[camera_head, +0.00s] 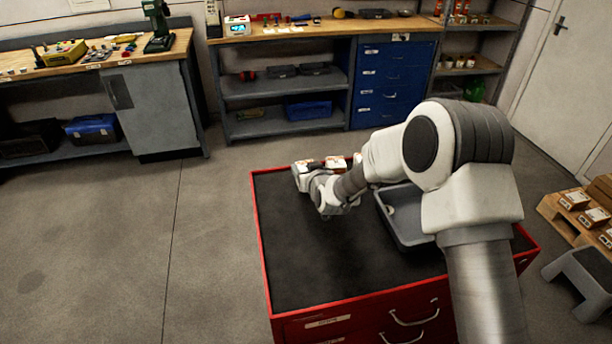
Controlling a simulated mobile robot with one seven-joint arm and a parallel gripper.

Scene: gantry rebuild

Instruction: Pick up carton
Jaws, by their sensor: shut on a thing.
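My gripper (304,178) is at the far left part of the red tool cabinet's dark top (310,240), with my arm reaching over from the right. It is shut on a small carton (335,162) with white, brown and orange faces, which shows just behind it. My wrist and gripper hide much of the carton, so I cannot tell whether it touches the top.
A grey tray (392,222) lies on the cabinet top, partly behind my arm. Several small cartons (574,200) stand on a wooden pallet (556,213) at the right, near a grey step stool (580,275). The near left of the cabinet top is clear. Workbenches line the back wall.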

